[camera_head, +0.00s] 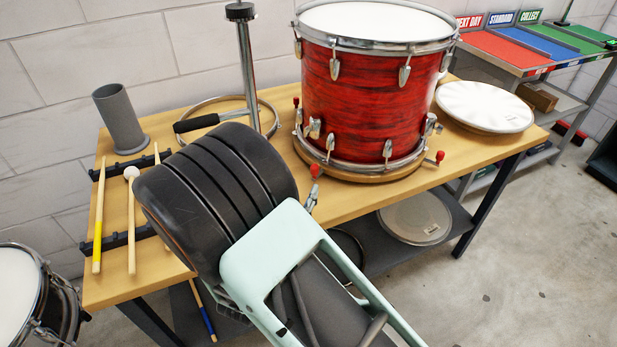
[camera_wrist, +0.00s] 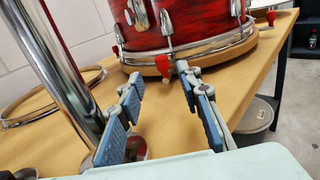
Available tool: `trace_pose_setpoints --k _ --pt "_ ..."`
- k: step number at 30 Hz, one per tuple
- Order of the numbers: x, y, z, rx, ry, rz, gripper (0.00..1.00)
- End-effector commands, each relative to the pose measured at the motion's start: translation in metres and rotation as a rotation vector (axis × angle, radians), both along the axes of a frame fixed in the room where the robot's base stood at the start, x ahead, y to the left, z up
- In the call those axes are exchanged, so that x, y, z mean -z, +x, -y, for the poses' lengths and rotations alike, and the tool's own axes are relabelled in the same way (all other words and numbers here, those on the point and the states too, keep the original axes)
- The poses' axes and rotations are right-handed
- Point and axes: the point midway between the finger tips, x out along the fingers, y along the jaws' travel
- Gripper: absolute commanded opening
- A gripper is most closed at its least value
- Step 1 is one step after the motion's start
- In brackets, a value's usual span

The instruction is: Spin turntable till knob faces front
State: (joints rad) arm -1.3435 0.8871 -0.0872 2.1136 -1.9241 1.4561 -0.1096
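The turntable (camera_head: 372,177) is a low round wooden disc on the bench, with a red drum (camera_head: 350,95) standing on it. Red knobs show around its edge: one at the near left (camera_head: 315,170), one at the near right (camera_head: 440,157) and one at the far left (camera_head: 296,102). In the wrist view a red knob (camera_wrist: 162,65) stands out from the disc rim (camera_wrist: 215,60), just beyond the fingertips. My gripper (camera_wrist: 160,82) is open, its two fingers apart with nothing seen between them. In the head view my wrist hides most of it.
A metal post (camera_head: 247,75) rises left of the drum, close to my left finger in the wrist view. A hoop (camera_head: 222,112), a grey cup (camera_head: 120,118) and drumsticks (camera_head: 99,215) are on the left of the bench (camera_head: 108,290). A drumhead (camera_head: 484,107) lies at right.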

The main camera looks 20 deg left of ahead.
Motion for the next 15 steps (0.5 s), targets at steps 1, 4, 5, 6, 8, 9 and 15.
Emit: trace_pose_setpoints --k 1,4,5,6,8,9,15 --pt "0.000 -0.008 0.000 -0.003 -0.002 0.000 0.32" --pt "0.000 -0.020 0.001 -0.002 -0.001 -0.001 0.32" --pt "0.000 -0.023 0.001 -0.002 0.000 0.000 0.32" --pt "0.000 -0.025 0.002 -0.001 0.000 0.000 0.32" --pt "0.000 -0.028 0.002 0.000 0.000 0.000 0.32" --pt "0.000 -0.029 0.003 0.000 0.000 0.000 0.32" --pt "0.000 -0.029 0.003 0.000 0.000 0.000 0.32"
